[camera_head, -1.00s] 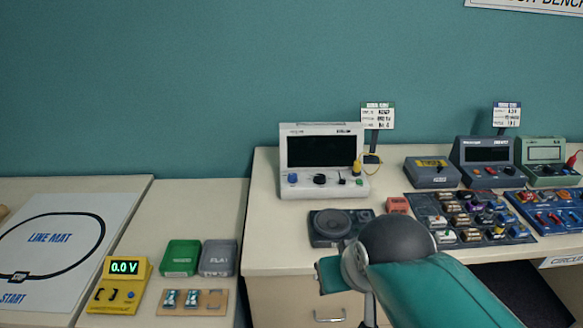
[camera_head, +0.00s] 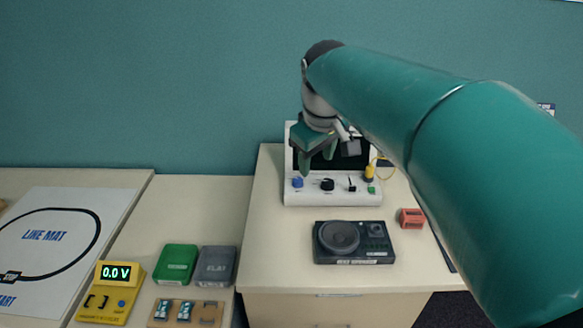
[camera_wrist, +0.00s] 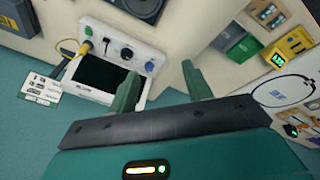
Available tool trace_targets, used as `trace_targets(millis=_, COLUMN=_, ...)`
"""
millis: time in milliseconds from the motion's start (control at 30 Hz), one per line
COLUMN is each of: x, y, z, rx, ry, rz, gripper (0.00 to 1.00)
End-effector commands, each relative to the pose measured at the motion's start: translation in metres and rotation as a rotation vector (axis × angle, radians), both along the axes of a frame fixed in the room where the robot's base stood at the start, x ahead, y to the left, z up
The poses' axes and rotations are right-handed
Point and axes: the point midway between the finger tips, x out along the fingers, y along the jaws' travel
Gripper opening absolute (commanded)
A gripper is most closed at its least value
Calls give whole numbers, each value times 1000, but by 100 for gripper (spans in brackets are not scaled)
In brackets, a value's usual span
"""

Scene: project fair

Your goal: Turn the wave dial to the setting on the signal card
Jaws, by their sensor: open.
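The white signal unit (camera_head: 300,194) with a dark screen stands at the back of the middle table. Its front has a blue knob (camera_head: 297,182), a larger black knob (camera_head: 327,184), a small black lever (camera_head: 352,186) and a green button (camera_head: 371,190). No readable label shows which is the wave dial. My gripper (camera_head: 317,160) is open and empty, in front of the screen and above the knobs. In the wrist view, the blue knob (camera_wrist: 149,66) and black knob (camera_wrist: 127,52) appear near the fingertips, apart from them. The signal card (camera_wrist: 40,88) shows there, its text unreadable.
A black speaker box (camera_head: 353,243) and a small red block (camera_head: 411,218) lie in front of the unit. A yellow plug and cable (camera_head: 369,173) are at its right. A yellow meter (camera_head: 110,292) and green box (camera_head: 175,264) are at left. My arm hides the right.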

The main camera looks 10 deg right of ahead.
Motion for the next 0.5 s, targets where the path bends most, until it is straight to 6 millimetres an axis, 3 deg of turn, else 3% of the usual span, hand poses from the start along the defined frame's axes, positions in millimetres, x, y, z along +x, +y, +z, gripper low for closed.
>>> trace_targets(millis=33, x=16, y=0, z=-1, rx=-9, ry=17, rz=30, gripper=50)
trace_targets(millis=267, x=76, y=2, z=-9, rx=-48, ry=90, rz=187, gripper=50)
trace_targets(millis=500, x=137, y=2, z=-34, rx=-71, ry=165, rz=353, gripper=50)
